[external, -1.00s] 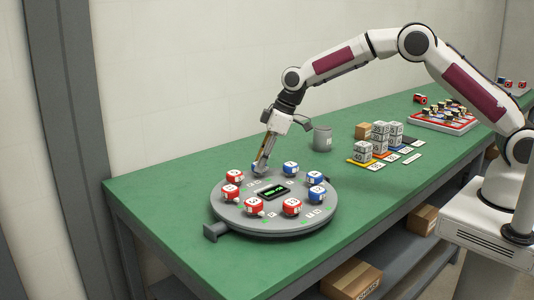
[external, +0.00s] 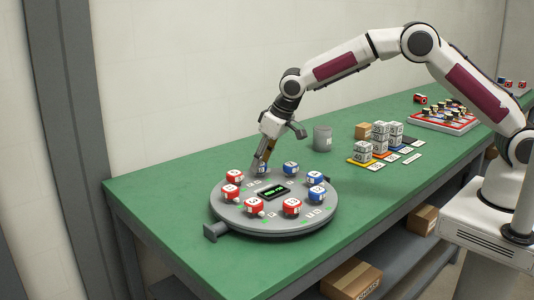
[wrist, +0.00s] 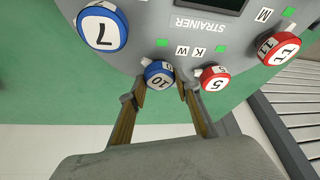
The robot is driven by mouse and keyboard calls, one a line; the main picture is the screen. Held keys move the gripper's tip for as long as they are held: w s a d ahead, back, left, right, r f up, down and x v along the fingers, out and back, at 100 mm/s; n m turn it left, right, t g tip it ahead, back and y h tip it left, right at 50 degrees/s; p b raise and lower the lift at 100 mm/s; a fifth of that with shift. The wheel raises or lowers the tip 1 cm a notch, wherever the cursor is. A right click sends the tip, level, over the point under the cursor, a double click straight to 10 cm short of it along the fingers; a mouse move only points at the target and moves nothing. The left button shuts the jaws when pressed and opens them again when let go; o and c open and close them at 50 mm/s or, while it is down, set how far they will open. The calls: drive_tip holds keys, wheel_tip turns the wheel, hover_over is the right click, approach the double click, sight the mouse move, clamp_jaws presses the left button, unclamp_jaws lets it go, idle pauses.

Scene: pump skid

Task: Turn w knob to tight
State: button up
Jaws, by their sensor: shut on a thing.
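The blue-sided knob numbered 10 (wrist: 158,75) sits on the grey round plate (wrist: 125,62), close to a printed W in the wrist view. My gripper (wrist: 161,91) has one finger on each side of this knob and is shut on it. In the external view my gripper (external: 259,171) reaches down to the plate's far side and partly hides the knob. A green mark lies near the W label, just above the knob in the wrist view. The knob's pointer is hard to make out.
A blue knob numbered 7 (wrist: 102,28) and a red knob numbered 5 (wrist: 214,79) flank the held knob. A dark display (external: 274,192) sits mid-plate. A grey cup (external: 322,138) and stacked grey blocks (external: 381,136) stand to the right on the green table.

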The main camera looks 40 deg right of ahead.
drive_tip(key=shift+s+a+f+m+h, duration=0.1)
drive_tip(key=shift+m+h, duration=0.5)
drive_tip(key=shift+m, duration=0.9)
drive_tip(key=shift+a+f+m+h, duration=0.1)
drive_tip(key=shift+m+h, duration=0.5)
drive_tip(key=shift+m, duration=0.9)
drive_tip(key=o, duration=1)
drive_tip(key=shift+o, duration=0.7)
drive_tip(key=shift+r, duration=0.1)
drive_tip(key=shift+r, duration=0.2)
drive_tip(key=shift+v, duration=0.9)
drive_tip(key=s, duration=0.3)
drive_tip(key=s+a, duration=0.1)
drive_tip(key=s, duration=0.2)
drive_tip(key=s+a, duration=0.1)
drive_tip(key=s, duration=0.3)
drive_tip(key=shift+s+a+r, duration=0.1)
drive_tip(key=shift+a+r, duration=0.05)
drive_tip(key=shift+r, duration=0.25)
drive_tip(key=shift+s+a, duration=0.2)
drive_tip(key=shift+s, duration=0.75)
